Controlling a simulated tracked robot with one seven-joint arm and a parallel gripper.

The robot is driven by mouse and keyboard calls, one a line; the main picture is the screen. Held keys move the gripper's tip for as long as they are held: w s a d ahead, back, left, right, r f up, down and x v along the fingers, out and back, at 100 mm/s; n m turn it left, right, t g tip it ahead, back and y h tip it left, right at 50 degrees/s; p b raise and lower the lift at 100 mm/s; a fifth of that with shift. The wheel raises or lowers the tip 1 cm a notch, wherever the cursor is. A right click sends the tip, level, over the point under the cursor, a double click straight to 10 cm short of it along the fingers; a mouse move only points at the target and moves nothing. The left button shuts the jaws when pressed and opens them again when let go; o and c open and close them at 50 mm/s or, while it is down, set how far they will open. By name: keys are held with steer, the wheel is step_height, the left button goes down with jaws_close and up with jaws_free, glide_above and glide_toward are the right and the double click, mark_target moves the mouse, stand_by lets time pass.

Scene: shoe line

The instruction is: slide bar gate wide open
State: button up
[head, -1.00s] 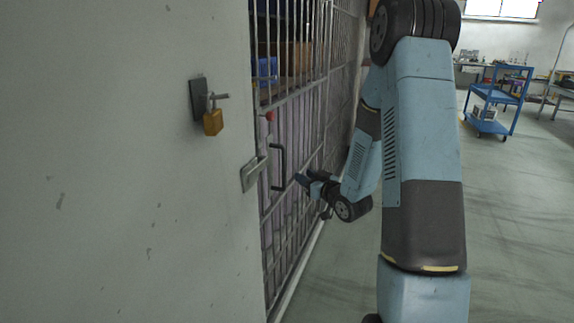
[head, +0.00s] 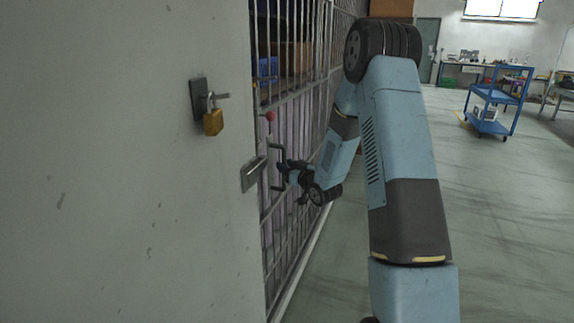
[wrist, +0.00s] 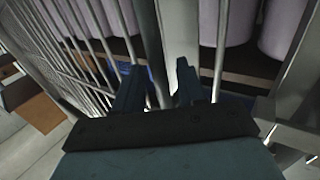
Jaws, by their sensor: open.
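The bar gate (head: 299,128) is a grey barred panel right of the pale wall. Its dark upright handle (head: 276,148) stands out from the bars. My gripper (head: 282,165) is at mid-height of the handle, partly covering it. In the wrist view, my gripper's fingers (wrist: 157,72) are apart, with a dark upright bar (wrist: 153,45), apparently the handle, between them. I cannot tell whether either finger touches it. A metal latch (head: 253,174) sits at the wall's edge by the gate.
A brass padlock (head: 213,123) hangs on a hasp on the pale wall (head: 110,190). A red knob (head: 270,116) is above the handle. Behind the bars is a blue crate (head: 267,68). Open floor (head: 500,220) lies to the right, with a blue cart (head: 491,105) farther back.

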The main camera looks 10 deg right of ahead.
steer(key=shift+x, duration=1)
steer(key=shift+c, duration=0.4)
jaws_close()
